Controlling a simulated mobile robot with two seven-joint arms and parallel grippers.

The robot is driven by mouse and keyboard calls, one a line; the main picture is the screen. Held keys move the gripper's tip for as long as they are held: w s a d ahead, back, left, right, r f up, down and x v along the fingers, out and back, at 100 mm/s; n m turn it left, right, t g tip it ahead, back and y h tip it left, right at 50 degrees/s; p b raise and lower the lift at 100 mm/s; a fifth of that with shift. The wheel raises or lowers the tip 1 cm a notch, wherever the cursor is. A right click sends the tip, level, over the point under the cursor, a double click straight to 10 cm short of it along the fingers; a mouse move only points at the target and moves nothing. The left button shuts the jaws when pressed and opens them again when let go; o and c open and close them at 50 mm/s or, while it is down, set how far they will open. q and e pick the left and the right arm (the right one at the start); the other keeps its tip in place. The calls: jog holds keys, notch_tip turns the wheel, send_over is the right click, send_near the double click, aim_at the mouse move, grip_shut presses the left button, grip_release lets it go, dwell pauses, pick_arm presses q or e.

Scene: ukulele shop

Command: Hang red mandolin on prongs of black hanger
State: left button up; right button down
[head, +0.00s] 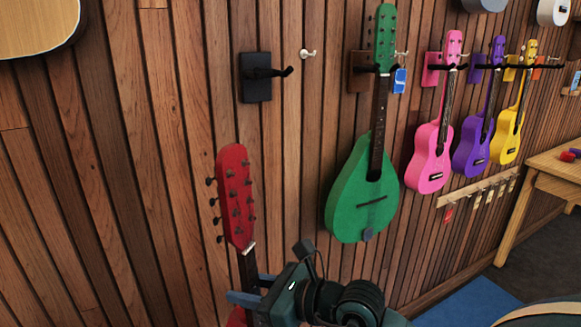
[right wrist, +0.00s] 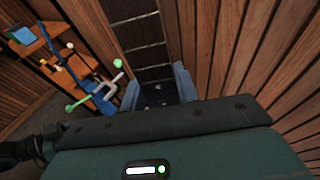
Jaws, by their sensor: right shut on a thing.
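The red mandolin (head: 237,196) is upright at the lower middle of the head view, its red headstock with several tuning pegs facing me. My right gripper (head: 254,290) is shut on its dark neck, below the headstock. The right wrist view shows the fretted neck (right wrist: 143,45) between the blue fingers of the gripper (right wrist: 160,90). Most of the mandolin's body is hidden below the picture edge. The black hanger (head: 257,77) is on the wood wall above the headstock, with its prongs sticking out to the right and nothing on them. My left gripper is not in view.
A green mandolin (head: 362,190) hangs right of the black hanger, with pink (head: 429,156), purple (head: 473,148) and yellow (head: 507,135) ukuleles beyond. A wooden table (head: 545,170) stands at the right. The wall at left is mostly bare.

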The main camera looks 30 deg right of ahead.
jog(key=w+d+r+m+t+h+b, duration=0.15)
jog(key=w+r+b, duration=0.25)
jog(key=w+r, duration=0.55)
jog(key=d+r+m+t+h+b, duration=0.2)
jog(key=d+r+m+h+b, duration=0.35)
jog(key=d+r, duration=0.85)
pick_arm(q)
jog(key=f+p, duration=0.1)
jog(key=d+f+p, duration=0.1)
jog(key=p, duration=0.1)
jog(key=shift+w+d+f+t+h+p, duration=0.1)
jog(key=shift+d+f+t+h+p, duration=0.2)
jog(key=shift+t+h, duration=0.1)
pick_arm(e)
jog(key=w+h, duration=0.1)
jog(key=w, duration=0.2)
jog(key=w+h, duration=0.1)
jog(key=shift+w+a+r+m+g+h, duration=0.25)
jog(key=shift+a+m+h, duration=0.05)
jog(key=shift+a, duration=0.1)
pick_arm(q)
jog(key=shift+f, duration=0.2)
pick_arm(e)
jog(key=shift+w, duration=0.65)
